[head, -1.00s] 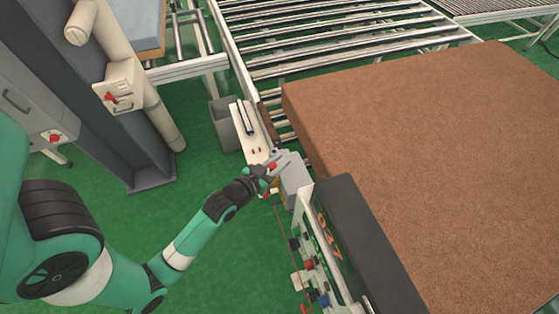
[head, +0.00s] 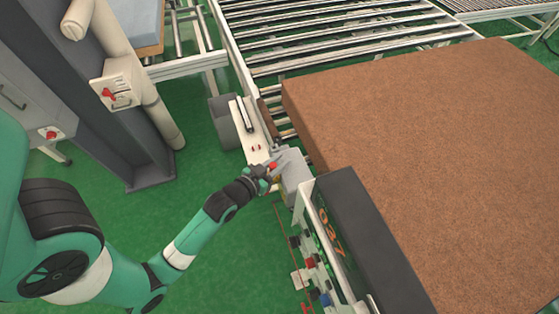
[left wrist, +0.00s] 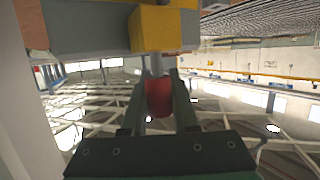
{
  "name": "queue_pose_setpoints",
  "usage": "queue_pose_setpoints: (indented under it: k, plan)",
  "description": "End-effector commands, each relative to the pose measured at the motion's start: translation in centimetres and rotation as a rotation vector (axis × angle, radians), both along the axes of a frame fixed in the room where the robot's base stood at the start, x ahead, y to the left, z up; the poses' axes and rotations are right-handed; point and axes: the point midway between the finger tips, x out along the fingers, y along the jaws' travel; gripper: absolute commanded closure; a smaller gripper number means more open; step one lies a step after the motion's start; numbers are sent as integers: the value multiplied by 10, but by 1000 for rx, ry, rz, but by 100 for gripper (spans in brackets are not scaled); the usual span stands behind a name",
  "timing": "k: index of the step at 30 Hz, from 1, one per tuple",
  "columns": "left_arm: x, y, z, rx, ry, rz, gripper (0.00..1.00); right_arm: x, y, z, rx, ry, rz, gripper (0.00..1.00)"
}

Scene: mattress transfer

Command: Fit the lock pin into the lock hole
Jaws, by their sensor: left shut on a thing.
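My left gripper (head: 272,167) is shut on the red lock pin (head: 273,166), close to a grey block (head: 294,172) at the front end of the cart. In the left wrist view the red grip of the pin (left wrist: 158,98) sits between the two fingers. Its metal shaft (left wrist: 156,64) points at a yellow block (left wrist: 163,28) and reaches its near edge. The lock hole is hidden, so I cannot tell whether the tip is inside it. My right gripper is not in view.
A dark cart panel marked 027 (head: 358,240) stands beside the brown mattress (head: 420,150). A roller conveyor (head: 340,35) lies behind. A white plate (head: 250,135) and a grey bin (head: 224,125) stand just beyond the gripper. Green floor (head: 110,215) is open at left.

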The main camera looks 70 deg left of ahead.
Motion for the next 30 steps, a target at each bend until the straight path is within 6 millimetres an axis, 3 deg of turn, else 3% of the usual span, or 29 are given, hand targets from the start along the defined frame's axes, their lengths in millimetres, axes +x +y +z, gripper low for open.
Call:
queue_pose_setpoints:
  k: [24, 25, 30]
  plan:
    - [0, 0, -22, 0, 0, 0, 100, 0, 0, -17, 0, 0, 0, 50]
    - [0, 0, -21, 0, 1, 0, 71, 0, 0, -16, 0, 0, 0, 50]
    - [0, 0, -22, -1, 3, 0, 40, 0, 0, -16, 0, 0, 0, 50]
